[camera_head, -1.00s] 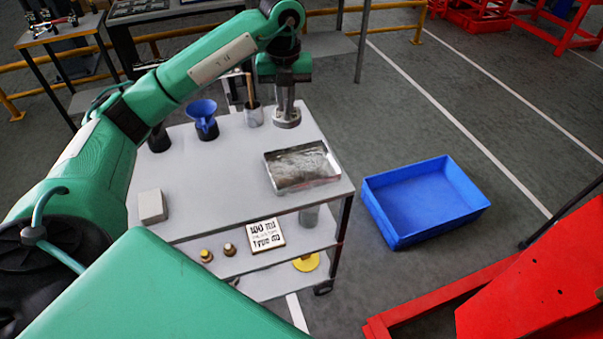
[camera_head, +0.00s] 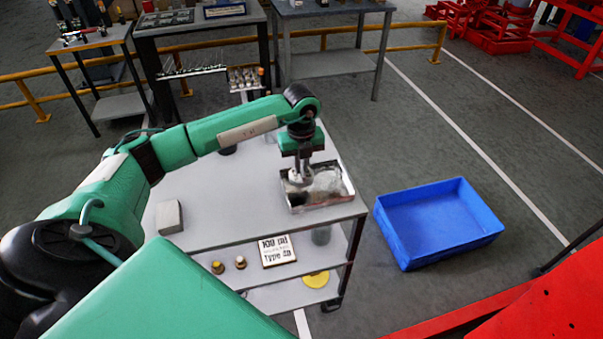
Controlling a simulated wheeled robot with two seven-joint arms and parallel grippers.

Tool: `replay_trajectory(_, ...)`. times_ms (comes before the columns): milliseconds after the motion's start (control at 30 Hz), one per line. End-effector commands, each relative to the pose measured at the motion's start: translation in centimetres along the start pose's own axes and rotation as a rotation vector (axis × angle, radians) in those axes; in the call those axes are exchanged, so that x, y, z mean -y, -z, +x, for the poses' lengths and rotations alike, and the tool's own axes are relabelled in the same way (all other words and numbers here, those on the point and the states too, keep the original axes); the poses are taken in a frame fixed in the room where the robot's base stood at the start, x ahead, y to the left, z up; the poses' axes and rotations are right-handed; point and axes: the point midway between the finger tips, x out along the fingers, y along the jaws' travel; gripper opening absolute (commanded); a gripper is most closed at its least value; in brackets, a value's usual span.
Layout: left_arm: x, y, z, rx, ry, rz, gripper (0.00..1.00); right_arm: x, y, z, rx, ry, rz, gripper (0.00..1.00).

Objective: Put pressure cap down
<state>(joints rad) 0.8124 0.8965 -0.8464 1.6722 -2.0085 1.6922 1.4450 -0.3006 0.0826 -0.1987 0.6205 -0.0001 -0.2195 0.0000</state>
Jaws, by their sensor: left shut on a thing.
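My left gripper (camera_head: 300,174) points down over the metal tray (camera_head: 334,204) at the right end of the grey cart. It is shut on a small grey piece, apparently the pressure cap (camera_head: 300,182), which is mostly hidden by the fingers. The cap is over the left part of the tray; I cannot tell whether it touches the tray's bottom. My right gripper is not in view.
The cart top (camera_head: 232,210) is clear in front of my arm, apart from a pale block (camera_head: 169,217) at left. A lower shelf holds a sign (camera_head: 276,250) and two small caps. A blue bin (camera_head: 438,222) stands on the floor at right.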

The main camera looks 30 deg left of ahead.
Motion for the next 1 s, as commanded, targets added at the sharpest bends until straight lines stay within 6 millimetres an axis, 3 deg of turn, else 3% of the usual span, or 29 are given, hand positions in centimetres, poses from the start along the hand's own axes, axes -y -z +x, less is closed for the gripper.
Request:
replay_trajectory(167, 0.0, 0.0, 1.1, -0.001, -0.001, 0.001, 0.00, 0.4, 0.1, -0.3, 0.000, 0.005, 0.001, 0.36)
replay_trajectory(400, 0.0, 0.1, 4.5, -0.002, -0.001, 0.000, 0.00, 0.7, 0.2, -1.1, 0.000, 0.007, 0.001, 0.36)
replay_trajectory(767, 0.0, 0.0, 5.2, 0.000, 0.000, 0.001, 0.00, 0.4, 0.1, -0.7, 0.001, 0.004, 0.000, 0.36)
replay_trajectory(800, 0.0, 0.0, 5.2, 0.000, -0.001, 0.001, 0.12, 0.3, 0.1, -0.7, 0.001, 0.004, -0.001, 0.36)
replay_trajectory(900, 0.0, 0.0, 5.1, 0.000, -0.001, 0.001, 0.32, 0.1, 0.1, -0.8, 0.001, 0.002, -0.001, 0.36)
replay_trajectory(1000, 0.0, 0.0, 5.1, 0.000, -0.001, 0.001, 0.32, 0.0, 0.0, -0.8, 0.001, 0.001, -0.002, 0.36)
